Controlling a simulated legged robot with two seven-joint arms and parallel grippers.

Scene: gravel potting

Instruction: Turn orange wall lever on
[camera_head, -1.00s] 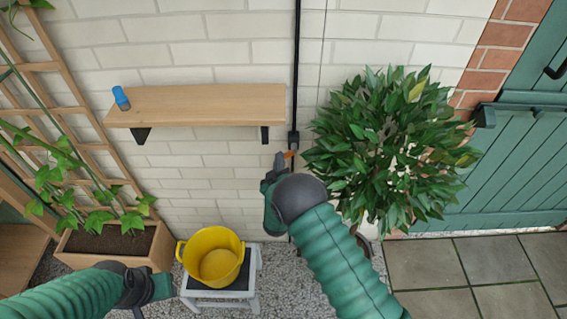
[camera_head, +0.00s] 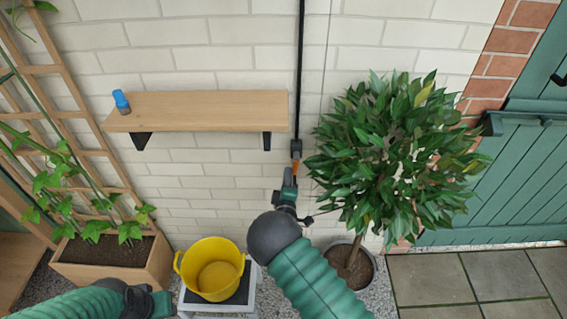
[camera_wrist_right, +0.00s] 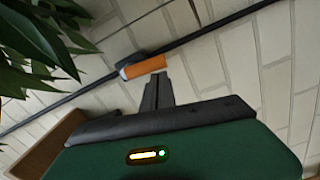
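The orange lever (camera_head: 295,167) hangs below a dark valve body (camera_head: 296,149) on the black wall pipe, right of the shelf. It shows as an orange bar in the right wrist view (camera_wrist_right: 143,67), next to the dark fitting. My right gripper (camera_head: 289,174) is just below the lever. In the right wrist view its fingers (camera_wrist_right: 160,76) lie close together and look shut, with their tips at the lever's lower edge. I cannot tell whether they touch it. My left gripper (camera_head: 160,303) is low at the left, far from the lever, its fingers unclear.
The black pipe (camera_head: 300,80) runs up the brick wall. A wooden shelf (camera_head: 210,110) with a blue item (camera_head: 121,101) is to its left. A leafy potted tree (camera_head: 390,150) stands close right. A yellow bucket (camera_head: 213,268) sits on a white stool (camera_head: 190,308) below.

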